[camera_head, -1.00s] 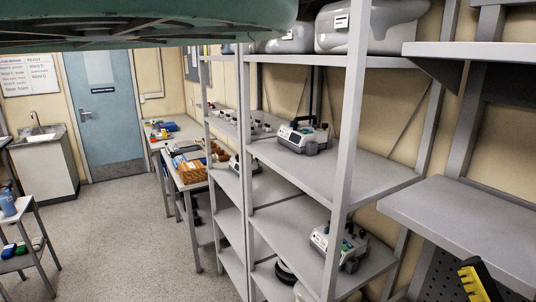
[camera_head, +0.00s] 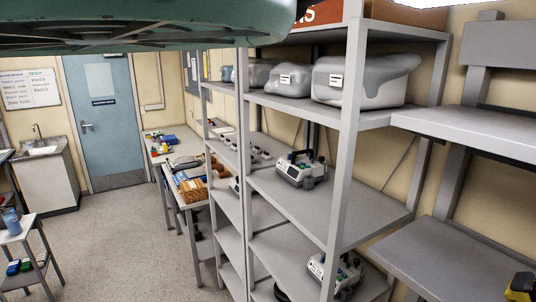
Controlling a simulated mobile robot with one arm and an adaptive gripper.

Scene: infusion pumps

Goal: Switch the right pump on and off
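Infusion pumps stand on the grey shelving. One pump (camera_head: 301,169), with a pale front and a dark handle, sits on the middle shelf (camera_head: 340,208). Another pump (camera_head: 338,275) sits on the shelf below, partly cut by the shelf post. A further device (camera_head: 235,185) shows only in part behind the posts on the left. I cannot tell which is the right pump, and its switch is too small to make out. My gripper is not in view.
Grey bagged items (camera_head: 365,80) lie on the upper shelf. Shelf posts (camera_head: 347,140) stand in front. The floor (camera_head: 120,240) is clear at left centre.

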